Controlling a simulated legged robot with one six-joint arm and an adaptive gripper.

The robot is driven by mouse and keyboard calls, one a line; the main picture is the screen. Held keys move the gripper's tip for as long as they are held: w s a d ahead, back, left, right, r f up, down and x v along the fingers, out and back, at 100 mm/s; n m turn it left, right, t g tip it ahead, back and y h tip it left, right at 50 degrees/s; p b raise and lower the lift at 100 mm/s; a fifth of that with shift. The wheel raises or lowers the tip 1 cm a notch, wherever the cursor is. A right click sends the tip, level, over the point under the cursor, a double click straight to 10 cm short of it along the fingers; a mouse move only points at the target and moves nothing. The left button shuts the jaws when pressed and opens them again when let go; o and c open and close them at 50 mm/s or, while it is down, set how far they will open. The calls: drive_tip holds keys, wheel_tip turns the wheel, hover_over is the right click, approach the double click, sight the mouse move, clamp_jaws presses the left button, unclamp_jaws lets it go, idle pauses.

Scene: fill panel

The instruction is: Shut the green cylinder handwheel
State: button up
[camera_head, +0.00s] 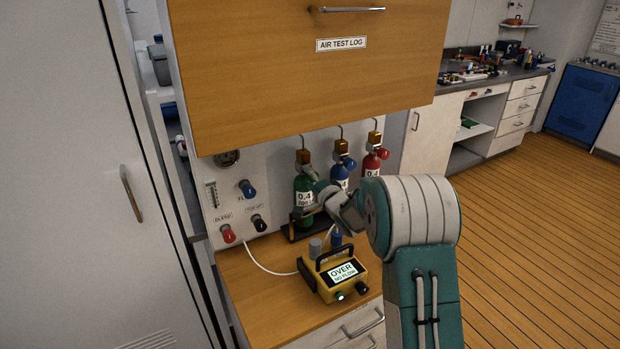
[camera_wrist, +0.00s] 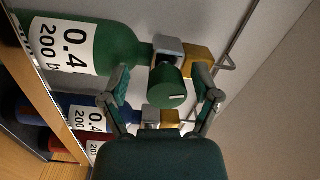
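The green cylinder (camera_head: 303,190), labelled 0.4, stands in a rack against the white panel in the head view. In the wrist view the green cylinder (camera_wrist: 100,45) lies across the upper left. Its round green handwheel (camera_wrist: 173,88) has a white mark and sits beside a grey valve block and brass fitting. My gripper (camera_wrist: 164,76) is open, with one finger on each side of the handwheel and visible gaps between. In the head view my wrist partly covers the green cylinder, and the fingers are hard to make out.
A blue cylinder (camera_head: 341,172) and a red cylinder (camera_head: 372,163) stand close on the right. A wooden cabinet (camera_head: 310,70) overhangs the cylinders. A yellow meter reading OVER (camera_head: 340,275) sits on the wooden counter (camera_head: 262,310) below. Panel knobs are on the left.

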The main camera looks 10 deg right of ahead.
drive_tip(key=shift+r, duration=0.1)
drive_tip(key=shift+s+d, duration=0.1)
drive_tip(key=shift+d, duration=0.05)
drive_tip(key=v, duration=1.1)
drive_tip(key=shift+s, duration=0.3)
